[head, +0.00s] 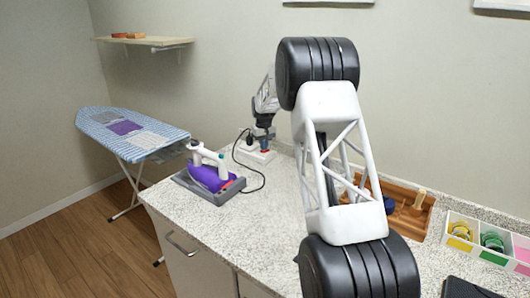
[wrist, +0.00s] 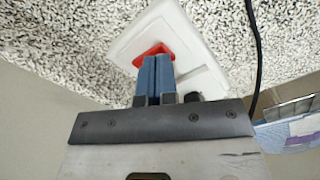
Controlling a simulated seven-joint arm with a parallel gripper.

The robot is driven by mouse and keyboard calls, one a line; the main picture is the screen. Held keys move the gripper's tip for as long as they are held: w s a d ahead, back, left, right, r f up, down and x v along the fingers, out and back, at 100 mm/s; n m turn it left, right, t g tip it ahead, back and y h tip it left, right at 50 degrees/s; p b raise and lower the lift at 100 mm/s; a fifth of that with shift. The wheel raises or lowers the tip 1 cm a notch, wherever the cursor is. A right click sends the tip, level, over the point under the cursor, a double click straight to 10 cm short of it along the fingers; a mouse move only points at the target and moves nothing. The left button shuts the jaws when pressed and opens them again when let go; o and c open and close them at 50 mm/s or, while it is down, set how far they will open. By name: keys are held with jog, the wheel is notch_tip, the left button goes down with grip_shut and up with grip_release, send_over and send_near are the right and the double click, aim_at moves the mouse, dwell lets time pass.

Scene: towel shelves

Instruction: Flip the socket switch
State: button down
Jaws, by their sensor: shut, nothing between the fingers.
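The white socket block (wrist: 190,32) lies on the speckled counter and fills the top middle of the wrist view. Its red switch (wrist: 152,50) shows just past my fingertips. My gripper (wrist: 156,60) is shut and empty, its two blue fingers side by side. The fingertips overlap the near part of the switch; I cannot tell whether they touch it. In the head view the socket block (head: 247,155) is at the back of the counter, with my gripper (head: 264,148) over it. The fingers hide part of the block.
A purple iron (head: 212,175) stands on a grey base left of the socket. A black cord (head: 262,180) curves over the counter beside it. A wooden tray (head: 410,212) and a divided white box (head: 485,240) are at the right. An ironing board (head: 130,130) stands at the left.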

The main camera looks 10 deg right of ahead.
jog(key=shift+f, duration=0.6)
dwell(0.6)
jog(key=shift+r, duration=3.55)
jog(key=shift+s+r, duration=0.4)
jog(key=shift+r, duration=0.05)
jog(key=s+d+r+m, duration=0.1)
jog(key=s+r, duration=0.5)
jog(key=s, duration=0.6)
jog(key=s+r+t, duration=0.1)
jog(key=s+r, duration=0.4)
jog(key=s, duration=0.7)
jog(key=s+d+r+m, duration=0.1)
jog(key=s+r, duration=0.5)
jog(key=s, duration=0.6)
jog(key=s+f, duration=0.2)
jog(key=s, duration=1)
jog(key=s+f+t, duration=0.1)
jog(key=s+f, duration=0.2)
jog(key=s, duration=1)
jog(key=s+f+m, duration=0.1)
jog(key=s+f, duration=0.1)
jog(key=s, duration=1)
jog(key=shift+s+d+f+t, duration=0.25)
jog(key=shift+s+f+t, duration=0.05)
jog(key=shift+s+f, duration=0.1)
